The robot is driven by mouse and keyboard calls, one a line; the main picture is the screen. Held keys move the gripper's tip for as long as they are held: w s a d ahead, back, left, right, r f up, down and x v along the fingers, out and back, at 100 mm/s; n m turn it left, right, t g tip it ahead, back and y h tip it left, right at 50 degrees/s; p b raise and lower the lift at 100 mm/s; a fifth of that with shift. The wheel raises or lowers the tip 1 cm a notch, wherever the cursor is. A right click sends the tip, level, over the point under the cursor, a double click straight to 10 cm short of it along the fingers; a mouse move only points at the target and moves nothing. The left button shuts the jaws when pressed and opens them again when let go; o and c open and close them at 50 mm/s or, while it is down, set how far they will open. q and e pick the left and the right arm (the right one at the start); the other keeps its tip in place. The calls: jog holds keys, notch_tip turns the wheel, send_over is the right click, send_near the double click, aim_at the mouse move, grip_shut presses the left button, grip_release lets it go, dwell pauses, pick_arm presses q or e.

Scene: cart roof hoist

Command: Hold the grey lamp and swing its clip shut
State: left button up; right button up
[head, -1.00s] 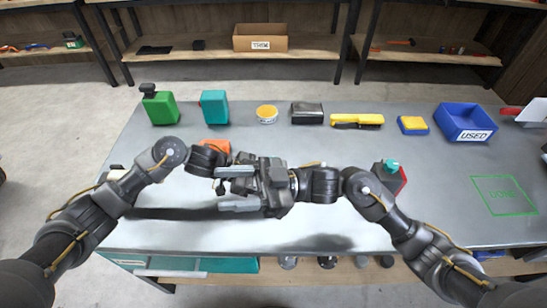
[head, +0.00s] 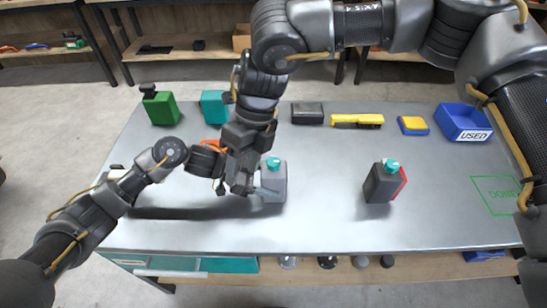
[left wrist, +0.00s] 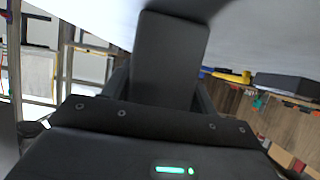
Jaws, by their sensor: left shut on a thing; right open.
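The grey lamp (head: 274,184) is a grey block with a teal top, upright over the left-middle of the bench in the head view. My left gripper (head: 262,189) is shut on it, its fingers mostly hidden. In the left wrist view the lamp (left wrist: 169,62) is a dark grey block between the fingers. My right gripper (head: 236,188) is open, pointing down just left of the lamp and in front of my left wrist. I cannot tell whether it touches the lamp. I cannot make out the clip or its position.
A dark grey and red container with a teal cap (head: 383,183) stands to the right. A green can (head: 161,107), teal container (head: 214,105), dark box (head: 307,113), yellow tool (head: 357,120) and blue bin (head: 463,122) line the back. The bench between lamp and dark container is clear.

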aim_at(274, 161)
jog(key=w+d+r+n+t+h, duration=0.2)
jog(key=w+d+r+t+h, duration=0.1)
jog(key=w+d+r, duration=0.35)
jog(key=f, duration=1.2)
jog(key=shift+w+a+f, duration=0.2)
jog(key=shift+w+f, duration=0.15)
jog(key=shift+f, duration=0.05)
jog(key=c, duration=1)
